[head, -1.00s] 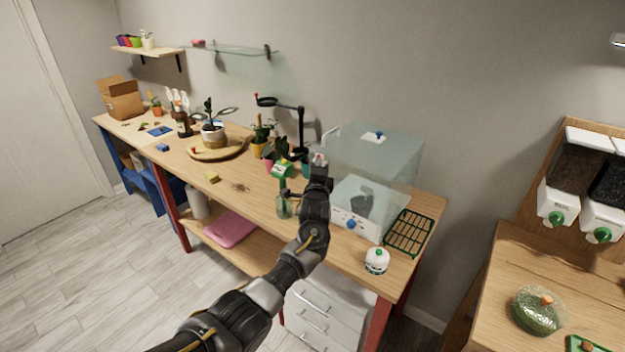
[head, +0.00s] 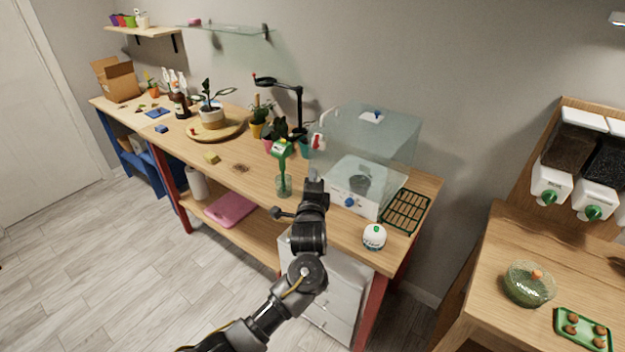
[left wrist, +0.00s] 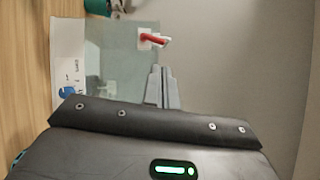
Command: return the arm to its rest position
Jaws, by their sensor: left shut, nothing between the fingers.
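My left gripper (head: 313,176) is above the front edge of the long wooden workbench (head: 205,145), in front of the clear propagator box. Its arm comes up from the bottom of the head view. In the left wrist view the fingers (left wrist: 161,88) are together with nothing between them. The clear box (head: 352,140) with its white base (head: 345,200) and blue knob stands just behind the gripper. A green spray bottle (head: 283,180) stands just left of the gripper. My right gripper is not in view.
A white bottle (head: 374,238) and a green wire rack (head: 405,212) are at the bench's right end. A plant pot on a round board (head: 215,132) and a magnifier lamp (head: 298,112) stand farther back. A second table (head: 560,270) is at right. Floor at left is clear.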

